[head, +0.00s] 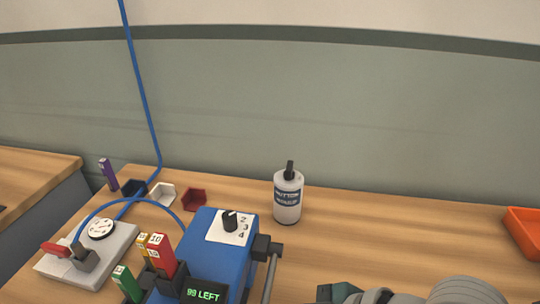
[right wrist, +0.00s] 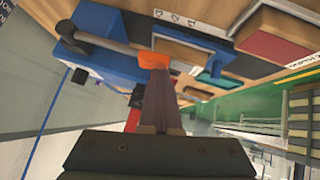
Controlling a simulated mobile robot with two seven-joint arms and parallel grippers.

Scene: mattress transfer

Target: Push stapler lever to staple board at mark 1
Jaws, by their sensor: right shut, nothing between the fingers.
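The blue stapler (head: 205,245) stands at the bottom of the head view, with a dial and a green "99 LEFT" display. Its grey lever rod (head: 271,275) runs down from a dark bracket on its right side and leaves the frame. In the right wrist view the stapler's blue body (right wrist: 95,22) is at upper left, and the lever ends in an orange tip (right wrist: 172,62). My right gripper (right wrist: 153,72) is shut and empty, its fingertips at the orange tip; contact is unclear. My left gripper is out of view.
A white bottle (head: 288,197) stands right of the stapler. An orange tray (head: 523,230) is at the right edge. The table between bottle and tray is clear.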

